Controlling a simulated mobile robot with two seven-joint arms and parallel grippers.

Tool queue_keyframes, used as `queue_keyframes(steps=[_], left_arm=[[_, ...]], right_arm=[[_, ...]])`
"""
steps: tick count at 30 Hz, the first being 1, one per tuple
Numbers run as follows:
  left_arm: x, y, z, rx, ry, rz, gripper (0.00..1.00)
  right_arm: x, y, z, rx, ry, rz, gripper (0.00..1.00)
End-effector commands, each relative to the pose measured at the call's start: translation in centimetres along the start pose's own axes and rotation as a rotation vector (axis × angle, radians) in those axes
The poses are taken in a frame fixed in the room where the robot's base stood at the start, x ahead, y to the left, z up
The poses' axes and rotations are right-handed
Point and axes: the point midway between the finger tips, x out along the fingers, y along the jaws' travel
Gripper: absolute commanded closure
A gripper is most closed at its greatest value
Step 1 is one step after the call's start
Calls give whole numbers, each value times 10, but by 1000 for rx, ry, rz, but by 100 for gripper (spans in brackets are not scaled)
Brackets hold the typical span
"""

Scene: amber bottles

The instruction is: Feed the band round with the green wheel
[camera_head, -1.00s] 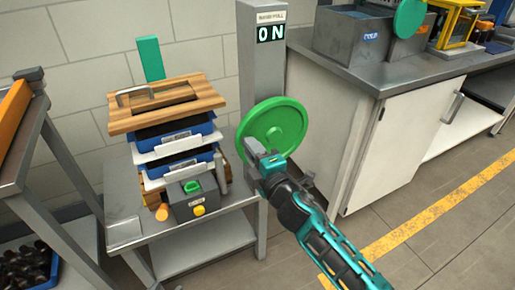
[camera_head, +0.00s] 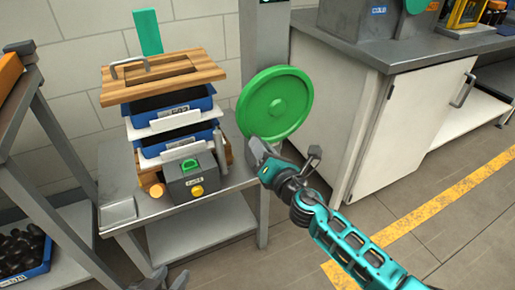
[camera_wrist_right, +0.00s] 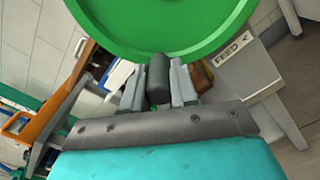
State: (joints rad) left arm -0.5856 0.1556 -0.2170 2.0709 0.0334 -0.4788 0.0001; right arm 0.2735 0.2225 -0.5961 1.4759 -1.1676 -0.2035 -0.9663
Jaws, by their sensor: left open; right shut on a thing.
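The green wheel (camera_head: 275,103) is mounted on the front of the grey column (camera_head: 265,45). My right gripper (camera_head: 262,152) is at the wheel's lower edge. In the right wrist view, the wheel (camera_wrist_right: 165,22) fills the top, and the gripper's two fingers (camera_wrist_right: 157,85) are closed around a dark handle (camera_wrist_right: 158,72) just below the rim. My left gripper (camera_head: 168,280) shows only in part at the bottom edge of the head view; it is open, with nothing seen in it. I cannot make out the band.
A label reading FEED (camera_wrist_right: 233,50) shows beside the wheel. A cabinet (camera_head: 400,130) stands right.

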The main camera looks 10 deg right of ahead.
Motion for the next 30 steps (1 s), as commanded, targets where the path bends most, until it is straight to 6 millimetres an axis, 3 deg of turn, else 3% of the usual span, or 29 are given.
queue_keyframes(steps=[11, 30], left_arm=[[10, -1, 22, -3, -9, -1, 57], [18, 0, 33, -13, -7, -2, 57]], right_arm=[[-1, -38, -4, -362, 5, -3, 100], [-1, -86, 23, -951, 4, -3, 100]])
